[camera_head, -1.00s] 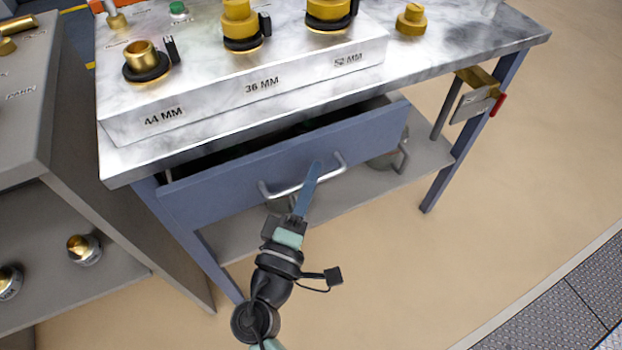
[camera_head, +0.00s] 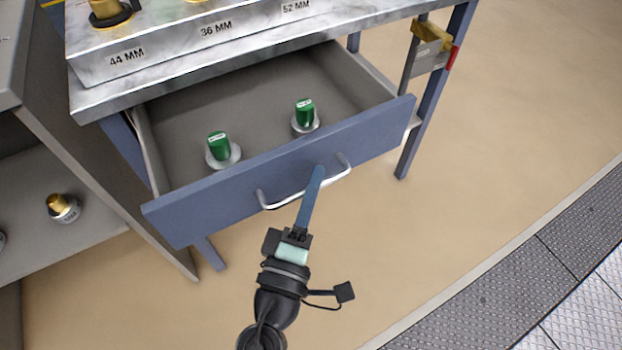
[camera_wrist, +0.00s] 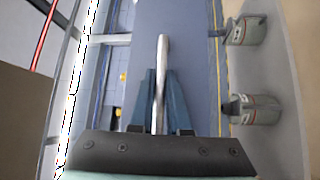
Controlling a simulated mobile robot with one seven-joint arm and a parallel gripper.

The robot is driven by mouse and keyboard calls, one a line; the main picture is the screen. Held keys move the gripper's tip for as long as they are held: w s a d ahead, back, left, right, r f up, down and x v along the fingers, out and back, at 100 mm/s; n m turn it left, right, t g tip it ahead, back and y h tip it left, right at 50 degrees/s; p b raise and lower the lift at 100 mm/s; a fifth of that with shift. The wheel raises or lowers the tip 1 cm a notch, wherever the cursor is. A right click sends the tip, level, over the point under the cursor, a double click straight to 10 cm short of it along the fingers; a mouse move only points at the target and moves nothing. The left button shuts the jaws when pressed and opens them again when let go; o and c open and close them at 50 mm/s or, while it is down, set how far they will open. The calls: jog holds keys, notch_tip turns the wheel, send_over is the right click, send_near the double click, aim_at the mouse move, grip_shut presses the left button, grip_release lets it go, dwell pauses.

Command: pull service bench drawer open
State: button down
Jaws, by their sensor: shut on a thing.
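The service bench drawer (camera_head: 225,205) has a blue front and a grey inside, and it stands well out from under the bench top. Its silver bar handle (camera_head: 335,177) runs across the front. My gripper (camera_head: 314,182) has its blue fingers shut on the handle near the middle. In the wrist view the handle (camera_wrist: 162,60) passes between the two fingers (camera_wrist: 158,100). Two green-topped metal items, one on the left (camera_head: 220,150) and one on the right (camera_head: 305,115), stand upright inside the drawer.
The marble-look bench top (camera_head: 200,70) carries a block marked 44, 36 and 52 MM. A grey cabinet (camera_head: 95,180) with a brass-topped item (camera_head: 62,208) stands at left. A tag with a yellow part (camera_head: 430,48) hangs at the right leg. The floor in front is clear.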

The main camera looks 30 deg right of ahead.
jog(key=c, duration=0.9)
grip_release()
jog(key=v, duration=1.3)
